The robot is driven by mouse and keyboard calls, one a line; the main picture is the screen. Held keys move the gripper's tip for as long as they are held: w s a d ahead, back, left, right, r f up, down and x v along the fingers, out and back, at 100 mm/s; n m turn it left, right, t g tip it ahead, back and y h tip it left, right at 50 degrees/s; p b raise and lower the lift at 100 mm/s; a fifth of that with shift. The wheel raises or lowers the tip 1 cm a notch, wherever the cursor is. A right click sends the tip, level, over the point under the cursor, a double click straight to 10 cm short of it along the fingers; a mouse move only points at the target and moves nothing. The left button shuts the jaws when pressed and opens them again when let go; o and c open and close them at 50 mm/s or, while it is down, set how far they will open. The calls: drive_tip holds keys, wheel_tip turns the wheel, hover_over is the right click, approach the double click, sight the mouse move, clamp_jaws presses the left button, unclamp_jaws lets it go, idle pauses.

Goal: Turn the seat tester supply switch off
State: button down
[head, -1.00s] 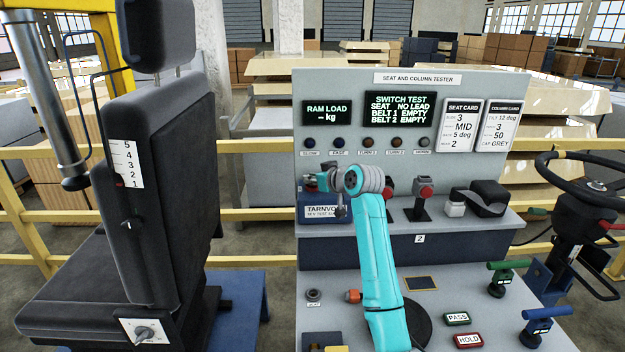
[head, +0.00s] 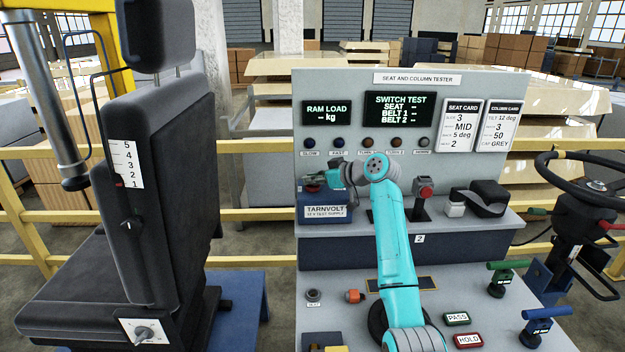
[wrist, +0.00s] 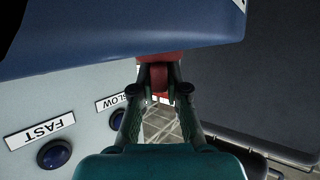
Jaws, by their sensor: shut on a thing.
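The test supply (head: 325,212) is a dark blue box labelled TARNVOLT, standing on the left of the bench shelf. In the wrist view its blue body (wrist: 110,32) fills the top. A red switch handle (wrist: 158,72) shows at the box's edge. My gripper (wrist: 157,92) is shut on the red handle. In the head view my gripper (head: 316,181) is at the top of the supply, and the handle is mostly hidden by it. The switch test screen (head: 398,109) shows dashes for seat, belt 1 and belt 2.
The tester panel (head: 460,85) rises behind the supply, with a row of lamps and buttons. The seat (head: 150,200) is at left, the steering wheel (head: 590,182) at right.

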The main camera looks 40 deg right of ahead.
drive_tip(key=shift+f, duration=0.1)
drive_tip(key=c, duration=1.2)
unclamp_jaws()
drive_tip(key=v, duration=1.2)
